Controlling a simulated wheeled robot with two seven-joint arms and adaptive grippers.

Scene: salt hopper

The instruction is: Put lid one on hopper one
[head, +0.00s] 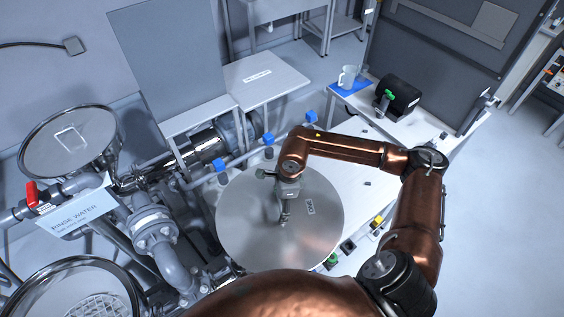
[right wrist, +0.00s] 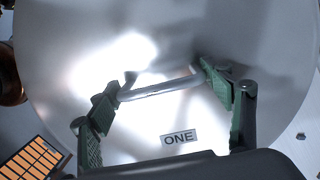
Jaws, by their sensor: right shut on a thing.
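Lid one (head: 250,235) is a large round grey metal disc with a bar handle and a small ONE label. It also fills most of the right wrist view (right wrist: 270,120). My right gripper (head: 285,214) is over the lid's middle. In the right wrist view its green-padded fingers (right wrist: 162,92) are shut on the lid's bar handle (right wrist: 160,88). The lid hides what lies below it, so I cannot tell its height. An open round vessel with a grate inside (head: 25,285) shows at bottom left. I cannot read whether it is hopper one. My left gripper is not in view.
A round covered vessel (head: 68,140) with a handle stands at upper left. Pipes, a red valve handle (head: 31,194) and a RINSE WATER sign (head: 75,212) are at left. A white table (head: 385,150) lies beyond the lid, with a mug (head: 347,76) on a blue mat.

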